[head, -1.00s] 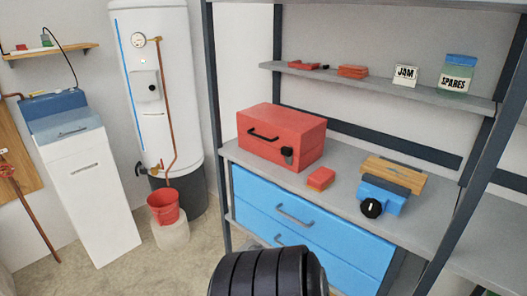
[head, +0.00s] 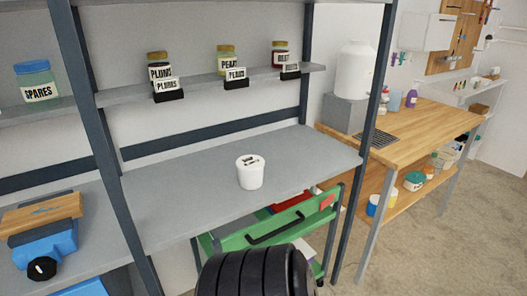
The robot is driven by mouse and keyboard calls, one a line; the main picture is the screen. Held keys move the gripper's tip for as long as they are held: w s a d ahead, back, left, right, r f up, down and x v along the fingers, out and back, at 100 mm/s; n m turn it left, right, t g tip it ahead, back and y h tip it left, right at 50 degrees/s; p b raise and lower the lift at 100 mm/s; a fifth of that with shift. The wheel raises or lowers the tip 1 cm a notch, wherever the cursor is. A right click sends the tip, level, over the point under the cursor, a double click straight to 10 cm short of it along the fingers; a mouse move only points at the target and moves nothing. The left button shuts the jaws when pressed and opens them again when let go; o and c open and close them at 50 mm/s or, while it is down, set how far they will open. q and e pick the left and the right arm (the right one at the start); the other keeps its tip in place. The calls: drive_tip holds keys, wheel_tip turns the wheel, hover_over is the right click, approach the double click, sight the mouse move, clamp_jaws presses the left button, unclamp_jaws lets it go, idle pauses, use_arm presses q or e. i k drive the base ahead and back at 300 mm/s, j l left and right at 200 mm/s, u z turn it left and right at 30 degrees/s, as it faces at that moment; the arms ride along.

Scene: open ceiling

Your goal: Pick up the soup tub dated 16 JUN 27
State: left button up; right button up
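A white tub (head: 250,172) with a lid stands upright and alone on the grey middle shelf of the rack, near the picture's centre. Dark marks show on its lid, too small to read, so I cannot tell whether it is the soup tub or what date it bears. Neither of my grippers is in view.
Labelled jars (head: 158,70) stand on the upper shelf, with a spares jar (head: 38,82) at left. A blue tool (head: 45,250) sits lower left. A green cart (head: 270,233) stands below the shelf. A wooden bench (head: 420,125) with a white dispenser (head: 355,70) is at right.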

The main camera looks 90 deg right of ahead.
sight(250, 167)
drive_tip(key=z, duration=2.4)
